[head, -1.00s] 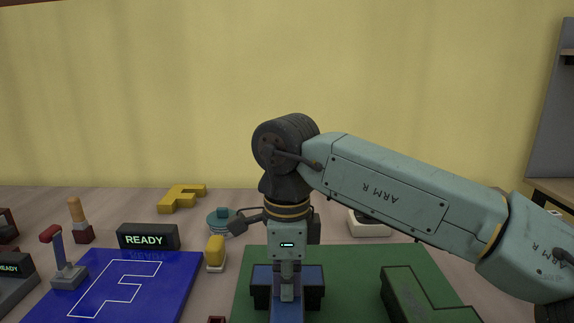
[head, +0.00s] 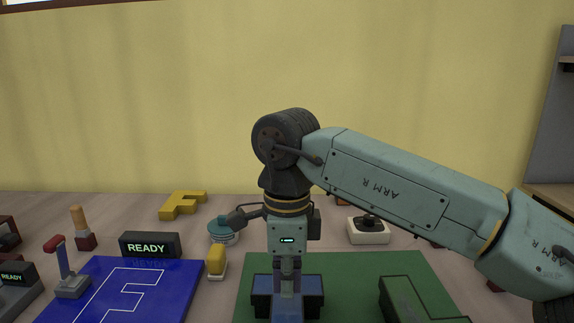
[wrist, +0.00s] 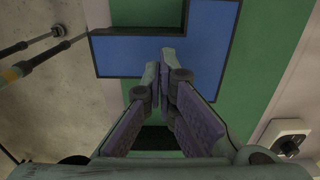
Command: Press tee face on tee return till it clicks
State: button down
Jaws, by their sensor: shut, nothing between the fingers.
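The tee is a blue T-shaped face with dark sides (head: 262,284) on the green mat (head: 350,265), and its dark rim also shows in the wrist view (wrist: 137,29).
A green letter (head: 415,300) lies right of the tee. A blue board (head: 165,285) with a white outline lies left. A yellow-topped block (head: 216,260), READY display (head: 150,245), teal round item (head: 222,230), yellow letter (head: 182,203) and white knob box (head: 368,231) stand around.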

aim_at(287, 308)
notch_tip(287, 308, up, 4)
jog(key=p, duration=0.3)
dwell(0.3)
jog(key=shift+s+f, duration=0.1)
jog(key=shift+f, duration=0.05)
